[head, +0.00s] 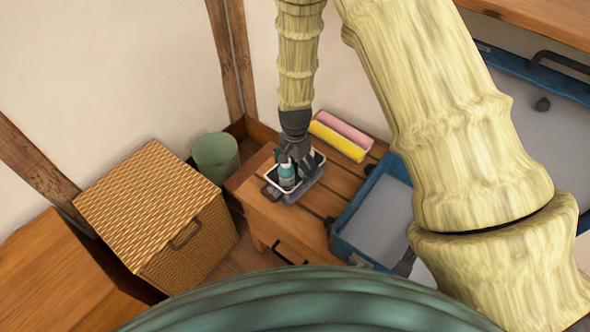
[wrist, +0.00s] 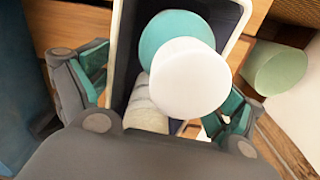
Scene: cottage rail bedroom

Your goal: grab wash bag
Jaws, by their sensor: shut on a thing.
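The wash bag (head: 311,181) is a small open dark-blue bag with a pale rim on a slatted wooden bench. In the wrist view its rim (wrist: 241,28) shows around a teal bottle with a white top (wrist: 188,78) and a pale rolled item (wrist: 148,105). The bottle (head: 286,176) also shows in the head view. My gripper (head: 296,160) points down at the bag, with fingers on opposite sides of it in the wrist view. It is shut on the bag. The exact finger contact is partly hidden.
Pink and yellow rolls (head: 338,137) lie behind the bag on the bench (head: 262,215). An open blue suitcase (head: 375,213) is at the right. A green bin (head: 215,157) and a wicker hamper (head: 155,205) stand to the left. A wall is behind.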

